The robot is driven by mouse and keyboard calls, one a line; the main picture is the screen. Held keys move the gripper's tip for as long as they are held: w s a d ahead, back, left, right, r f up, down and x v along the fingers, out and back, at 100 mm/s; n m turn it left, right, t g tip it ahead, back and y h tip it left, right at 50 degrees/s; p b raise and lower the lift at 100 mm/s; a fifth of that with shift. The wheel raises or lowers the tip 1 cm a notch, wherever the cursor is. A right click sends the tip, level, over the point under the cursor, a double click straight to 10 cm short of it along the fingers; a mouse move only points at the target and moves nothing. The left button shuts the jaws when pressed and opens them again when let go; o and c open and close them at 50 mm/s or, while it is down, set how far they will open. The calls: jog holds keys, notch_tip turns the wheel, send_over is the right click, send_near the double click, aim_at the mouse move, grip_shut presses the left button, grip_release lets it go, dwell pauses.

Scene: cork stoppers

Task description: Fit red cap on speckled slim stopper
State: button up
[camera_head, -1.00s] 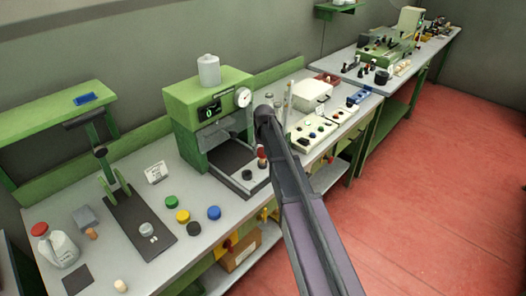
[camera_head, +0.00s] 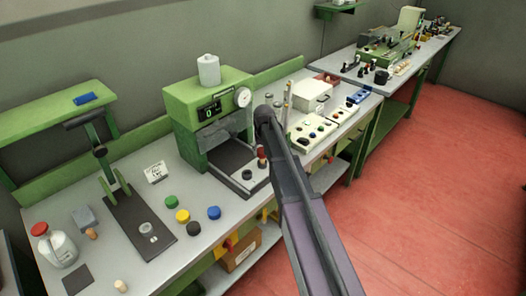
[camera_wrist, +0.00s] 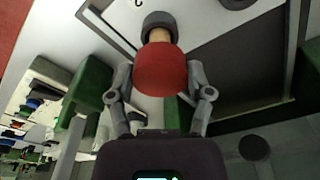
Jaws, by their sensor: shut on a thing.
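The red cap (camera_wrist: 162,68) is between the fingers of my gripper (camera_wrist: 162,84) in the wrist view, and the gripper is shut on it. A tan cork stopper (camera_wrist: 159,36) shows directly beyond the cap, in line with it, its far end in a dark round piece (camera_wrist: 160,19). I cannot tell whether the cap is seated on the stopper or only touching it. In the head view the red cap (camera_head: 262,151) sits above a small cork-coloured part (camera_head: 262,163), at the right of the green machine; my arm hides most of the gripper there. Speckles cannot be made out.
The green machine (camera_head: 190,97) with a display stands just left of my arm. A dark disc (camera_head: 247,174) lies by its plate. Green (camera_head: 171,201), yellow (camera_head: 183,216) and blue (camera_head: 214,212) caps lie in front. A cream rack (camera_head: 312,133) stands to the right.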

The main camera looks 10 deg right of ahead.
jog(key=shift+f+b, duration=1.2)
jog(key=shift+b, duration=0.05)
dwell(2.1)
jog(key=o, duration=0.8)
jog(key=shift+c, duration=0.2)
jog(key=shift+s, duration=0.1)
jog(key=s+g, duration=0.1)
jog(key=s, duration=2.7)
jog(key=shift+s+d, duration=0.2)
jog(key=shift+s, duration=0.2)
jog(key=shift+f, duration=0.1)
